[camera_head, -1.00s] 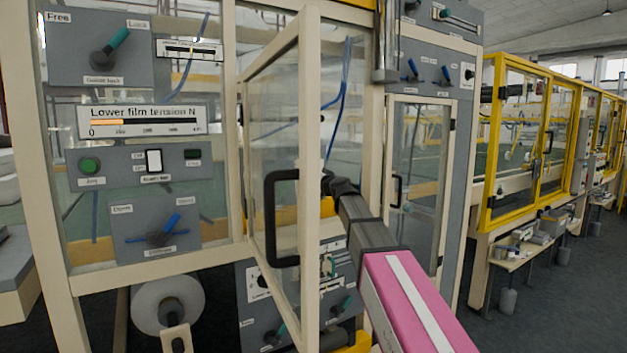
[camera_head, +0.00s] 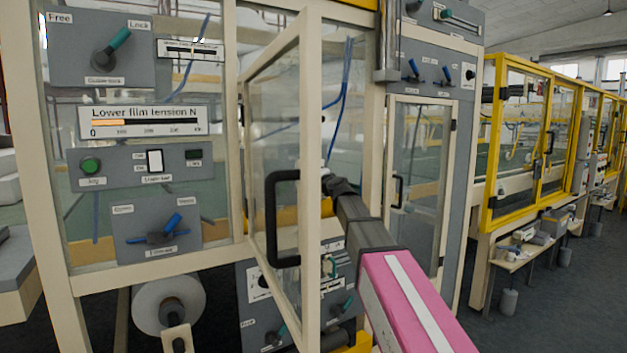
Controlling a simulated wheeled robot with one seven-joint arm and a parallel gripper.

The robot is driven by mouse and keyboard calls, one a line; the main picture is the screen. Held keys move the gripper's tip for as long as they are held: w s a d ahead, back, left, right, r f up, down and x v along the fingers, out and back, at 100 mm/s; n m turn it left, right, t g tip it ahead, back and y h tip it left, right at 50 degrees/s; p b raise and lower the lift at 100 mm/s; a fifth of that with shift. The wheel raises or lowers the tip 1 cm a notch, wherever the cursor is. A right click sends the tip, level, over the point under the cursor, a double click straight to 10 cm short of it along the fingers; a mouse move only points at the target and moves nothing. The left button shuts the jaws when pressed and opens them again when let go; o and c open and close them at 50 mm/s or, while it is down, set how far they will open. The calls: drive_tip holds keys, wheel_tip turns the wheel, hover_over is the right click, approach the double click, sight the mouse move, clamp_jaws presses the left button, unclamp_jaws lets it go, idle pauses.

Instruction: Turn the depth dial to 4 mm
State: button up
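No dial with a readable depth or mm label shows. A grey control panel (camera_head: 252,315) low behind the open glass door carries a small white-faced control (camera_head: 259,283) and teal-handled levers; its labels are too small to read, and the door frame hides part of it. My pink and dark grey arm reaches from the lower right to the door's front post. My gripper (camera_head: 330,184) is at the arm's dark far end, beside that post and above the panel. Its fingers are not clear, so I cannot tell whether it is open or holds anything.
The glass door (camera_head: 275,150) stands open toward me, with a black handle (camera_head: 270,220) close left of my arm. A fixed panel with a lower film tension gauge (camera_head: 143,122) is at left. A white roll (camera_head: 168,305) sits below.

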idle(0.6)
drive_tip(key=o, duration=0.9)
drive_tip(key=shift+o, duration=0.2)
drive_tip(key=shift+s, duration=0.1)
drive_tip(key=v, duration=1)
drive_tip(key=shift+s+d, duration=0.2)
drive_tip(key=shift+s, duration=0.05)
